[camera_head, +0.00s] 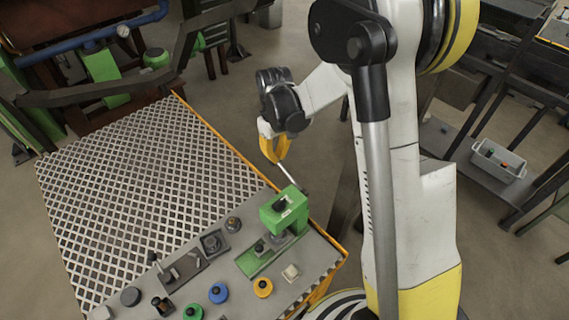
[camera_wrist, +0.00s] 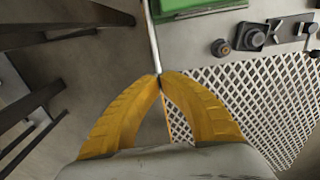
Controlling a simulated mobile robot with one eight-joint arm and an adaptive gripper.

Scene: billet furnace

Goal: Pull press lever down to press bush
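The green press (camera_head: 284,210) stands on the near right part of the workbench. Its lever (camera_head: 291,177) is a thin metal rod rising from the press toward the upper left. My gripper (camera_head: 279,161) is at the lever's free end, with its yellow fingers pointing down. In the wrist view the fingertips (camera_wrist: 160,76) meet at the end of the lever (camera_wrist: 153,40), closed on it. Part of the green press (camera_wrist: 195,8) shows at the top of that view. A grey cylindrical part sits under the press head; I cannot make out the bush clearly.
The bench has a grated top (camera_head: 140,180). Several small fixtures and coloured knobs, including a blue one (camera_head: 218,293) and an orange one (camera_head: 263,287), sit along its near side. A grey bin (camera_head: 498,160) stands on a rack at right. Floor shows beyond the bench edge.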

